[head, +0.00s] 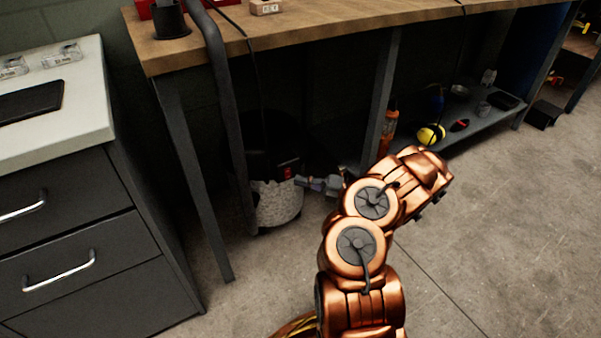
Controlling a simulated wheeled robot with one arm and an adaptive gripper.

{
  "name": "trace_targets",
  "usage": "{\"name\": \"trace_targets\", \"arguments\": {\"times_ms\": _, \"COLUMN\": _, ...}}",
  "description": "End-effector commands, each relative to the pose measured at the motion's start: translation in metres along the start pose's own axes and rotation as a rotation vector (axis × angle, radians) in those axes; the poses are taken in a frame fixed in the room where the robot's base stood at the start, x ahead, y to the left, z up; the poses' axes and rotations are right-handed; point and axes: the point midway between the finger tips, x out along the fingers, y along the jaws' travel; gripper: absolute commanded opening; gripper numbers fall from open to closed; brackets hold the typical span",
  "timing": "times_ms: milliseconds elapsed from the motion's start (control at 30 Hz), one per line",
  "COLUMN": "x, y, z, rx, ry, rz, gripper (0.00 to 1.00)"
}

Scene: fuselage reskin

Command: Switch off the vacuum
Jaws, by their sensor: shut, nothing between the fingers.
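The vacuum (275,202) stands on the floor under the wooden workbench. It has a speckled grey tank and a dark top. A small red switch (288,173) shows on the right side of its dark upper part. My copper arm reaches in from the bottom of the view. My grey gripper (303,181) is shut and empty, just right of and slightly below the red switch. I cannot tell whether its tips touch the vacuum. Part of the gripper and wrist is hidden behind my arm.
The workbench (320,27) has dark legs on both sides of the vacuum. A thick grey hose (222,85) runs down from the benchtop. A drawer cabinet (70,225) stands at left. A low shelf (480,128) with several items is at right. The concrete floor at right is clear.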

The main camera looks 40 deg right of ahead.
Motion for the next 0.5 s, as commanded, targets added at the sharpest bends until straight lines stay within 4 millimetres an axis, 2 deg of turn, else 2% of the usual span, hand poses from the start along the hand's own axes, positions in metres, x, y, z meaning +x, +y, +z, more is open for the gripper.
{"name": "trace_targets", "arguments": {"times_ms": 33, "x": -0.002, "y": 0.007, "z": -0.003, "rx": 0.004, "ry": 0.000, "rz": 0.000, "gripper": 0.00}}
{"name": "trace_targets", "arguments": {"times_ms": 300, "x": -0.059, "y": 0.012, "z": -0.001, "rx": -0.001, "ry": -0.002, "rz": -0.004, "gripper": 0.00}}
{"name": "trace_targets", "arguments": {"times_ms": 500, "x": -0.087, "y": 0.015, "z": -0.002, "rx": 0.001, "ry": 0.001, "rz": -0.001, "gripper": 0.00}}
